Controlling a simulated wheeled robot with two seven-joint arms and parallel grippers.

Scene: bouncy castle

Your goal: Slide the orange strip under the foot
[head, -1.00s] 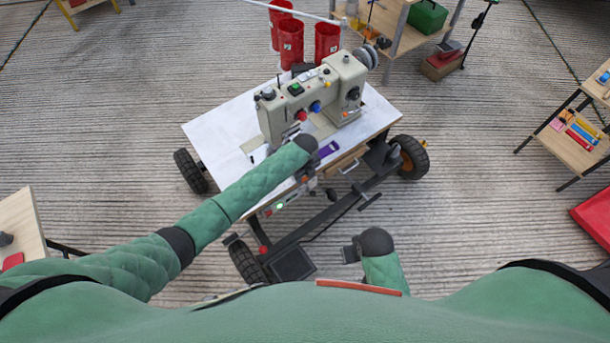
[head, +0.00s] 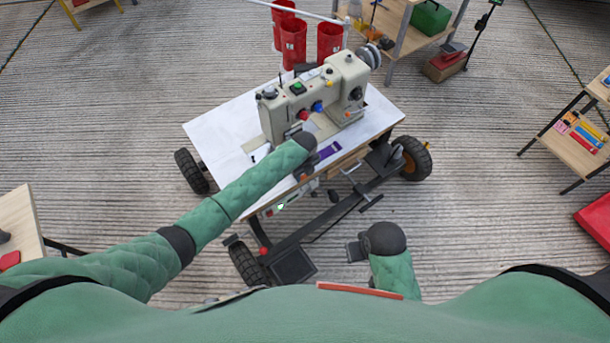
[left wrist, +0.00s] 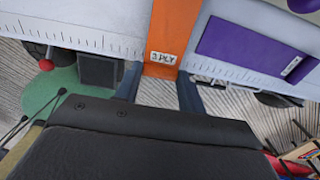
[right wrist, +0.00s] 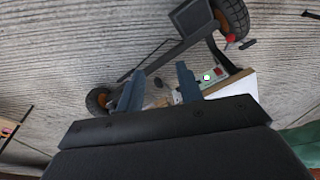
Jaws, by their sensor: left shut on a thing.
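The orange strip, labelled "3 PLY" (left wrist: 171,35), lies over the table edge in the left wrist view. My left gripper (left wrist: 160,90) is shut on its near end; the far end runs out of the top of that view. In the head view my left gripper (head: 304,172) is at the front table edge, just in front of the beige sewing machine (head: 325,90). My left forearm and wrist hide the strip and the machine's foot there. My right gripper (head: 355,250) is off the table, low at the right; its fingers (right wrist: 158,90) are apart and empty.
A purple strip (head: 329,149) lies on the white table top right of my left gripper; it also shows in the left wrist view (left wrist: 250,48). The wheeled table has a dark frame and pedal (head: 293,265) below. Red bins (head: 293,40) stand behind.

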